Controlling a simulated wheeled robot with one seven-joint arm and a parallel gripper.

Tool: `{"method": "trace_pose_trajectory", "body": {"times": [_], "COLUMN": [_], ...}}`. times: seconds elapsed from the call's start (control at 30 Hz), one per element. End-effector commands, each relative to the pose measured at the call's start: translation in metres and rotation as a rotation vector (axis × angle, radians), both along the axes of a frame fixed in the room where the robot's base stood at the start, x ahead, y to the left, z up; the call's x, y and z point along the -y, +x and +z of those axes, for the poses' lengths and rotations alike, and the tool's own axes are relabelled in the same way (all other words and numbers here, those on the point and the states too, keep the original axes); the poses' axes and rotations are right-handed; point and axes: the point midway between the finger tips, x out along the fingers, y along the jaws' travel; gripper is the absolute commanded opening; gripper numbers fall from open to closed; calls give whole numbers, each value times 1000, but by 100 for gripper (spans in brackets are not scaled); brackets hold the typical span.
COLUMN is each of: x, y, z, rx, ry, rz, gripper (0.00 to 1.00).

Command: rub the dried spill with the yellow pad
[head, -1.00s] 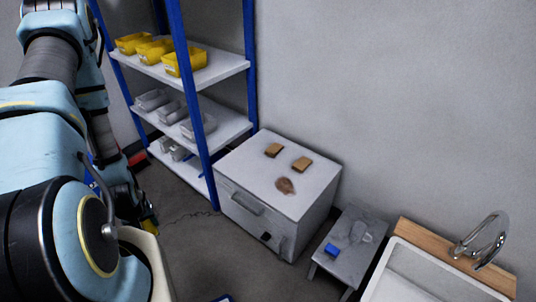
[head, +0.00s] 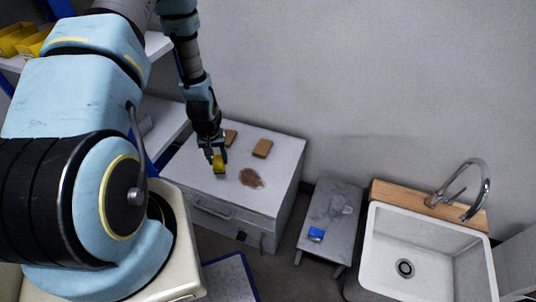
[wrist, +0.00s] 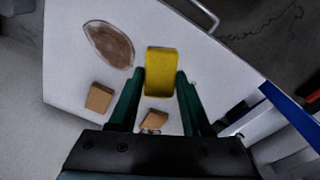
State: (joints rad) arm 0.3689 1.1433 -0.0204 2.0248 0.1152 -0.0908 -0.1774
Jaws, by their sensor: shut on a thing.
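My gripper (head: 217,152) is shut on the yellow pad (head: 219,164), over the left part of the white cabinet top (head: 285,150). In the wrist view the yellow pad (wrist: 161,70) sits between the green fingers of my gripper (wrist: 160,85). The dried spill (head: 251,178) is a brown patch on the cabinet top, to the right of the pad and apart from it in the picture. It also shows in the wrist view (wrist: 110,45), left of the pad. I cannot tell how high the pad is above the top.
Two brown blocks lie on the cabinet top behind the spill, one at the right (head: 262,148) and one partly behind my gripper (head: 231,136). A grey stool (head: 325,215) with a blue item (head: 316,234) stands right of the cabinet, then a white sink (head: 420,235). Shelving is at the left.

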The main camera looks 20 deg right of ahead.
Motion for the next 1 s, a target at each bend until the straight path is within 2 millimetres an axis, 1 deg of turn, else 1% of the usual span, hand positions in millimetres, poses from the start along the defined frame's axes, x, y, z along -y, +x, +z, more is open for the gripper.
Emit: {"method": "trace_pose_trajectory", "body": {"times": [0.03, 0.07, 0.1, 0.2, 0.3, 0.4, 0.5, 0.67, 1.0], "x": [34, 51, 71, 115, 145, 164, 172, 174, 173], "y": [0, -2, -6, -19, -31, -40, -46, -47, -47], "z": [-8, -7, -5, 2, 11, 19, 23, 18, -17], "rx": [-27, -47, -73, -127, -166, -189, -202, -207, -205], "ry": [8, 17, 30, 69, 104, 129, 142, 148, 146], "rz": [-64, -95, -135, -223, -286, -325, -345, -350, -349], "gripper": [0, 0, 0, 0, 0, 0, 0, 0, 0]}}
